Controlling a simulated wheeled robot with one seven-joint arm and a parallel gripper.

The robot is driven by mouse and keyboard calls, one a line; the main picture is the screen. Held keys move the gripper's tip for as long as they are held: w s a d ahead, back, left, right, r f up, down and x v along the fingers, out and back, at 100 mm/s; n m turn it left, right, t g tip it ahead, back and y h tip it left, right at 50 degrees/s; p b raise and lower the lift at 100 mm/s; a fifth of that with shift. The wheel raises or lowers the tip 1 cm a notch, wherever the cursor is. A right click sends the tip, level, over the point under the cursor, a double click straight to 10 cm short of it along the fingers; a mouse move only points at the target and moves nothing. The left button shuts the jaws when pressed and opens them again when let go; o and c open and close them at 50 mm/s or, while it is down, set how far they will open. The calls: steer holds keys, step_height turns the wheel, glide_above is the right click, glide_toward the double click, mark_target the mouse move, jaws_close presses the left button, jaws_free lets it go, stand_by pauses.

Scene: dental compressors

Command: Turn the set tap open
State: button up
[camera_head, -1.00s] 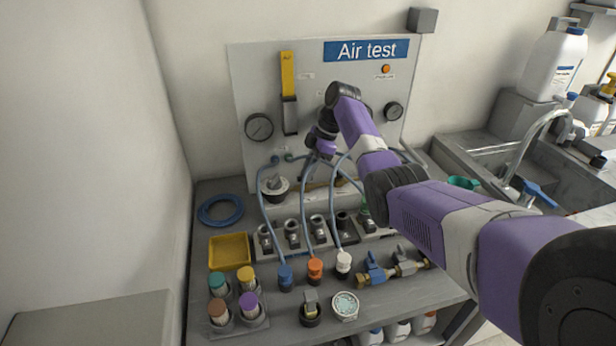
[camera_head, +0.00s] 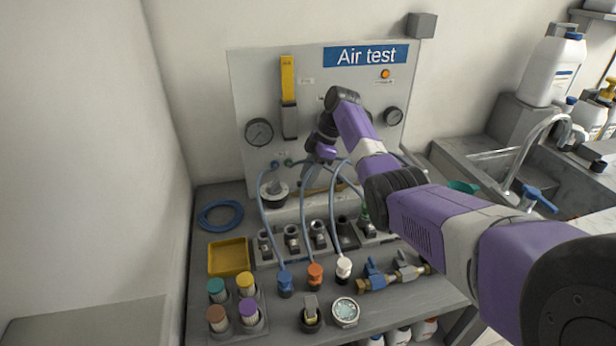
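A grey panel marked "Air test" (camera_head: 366,54) stands behind the bench. My gripper (camera_head: 310,174) is low in front of the panel, just right of a round grey regulator-like part with a dark collar (camera_head: 275,194). Its fingertips are small and blend with the hoses, so their opening and any contact are unclear. No part is readable as the set tap; my wrist covers part of the panel. A small valve with a blue lever (camera_head: 374,268) lies on brass fittings at the front right of the bench, next to a pale-handled valve (camera_head: 408,265), both away from my gripper.
Blue hoses (camera_head: 264,228) arch from the panel to the blue, orange and white capped fittings, close to my gripper. A row of grey fittings (camera_head: 292,238) stands below. A yellow tray (camera_head: 229,256) and coloured-cap holders (camera_head: 233,308) are at left. A sink (camera_head: 480,160) is at right.

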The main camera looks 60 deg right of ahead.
steer(key=b+v, duration=0.1)
steer(key=v, duration=0.6)
steer(key=shift+r, duration=0.3)
steer(key=shift+s+d, duration=0.1)
steer(key=shift+s, duration=0.1)
